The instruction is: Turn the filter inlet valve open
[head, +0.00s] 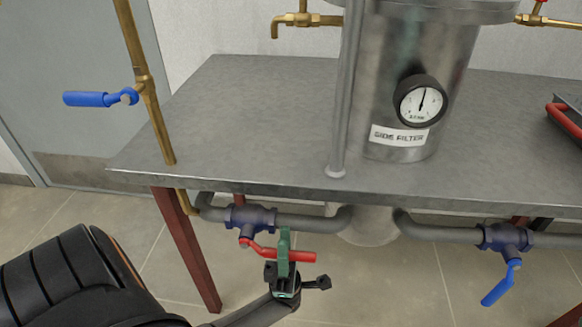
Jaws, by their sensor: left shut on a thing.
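A dark blue valve (250,217) sits in the grey pipe under the table's front edge, left of the filter's lower end. Its red lever handle (303,256) reaches right, roughly along the pipe and just below it. My left gripper (284,250) comes up from below, its green fingers shut across the red handle near its middle. The fingers hide part of the handle. A second blue valve (505,237), with a blue handle (500,285) hanging down, is in the pipe on the right. I see no label on either valve. My right gripper is not in view.
The metal filter vessel (385,80) with a gauge (420,100) and a "SIDE FILTER" label (399,136) stands on the grey table (250,130). A brass pipe (150,100) with a blue handle (90,99) rises at left. A red table leg (190,255) stands left of the gripper.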

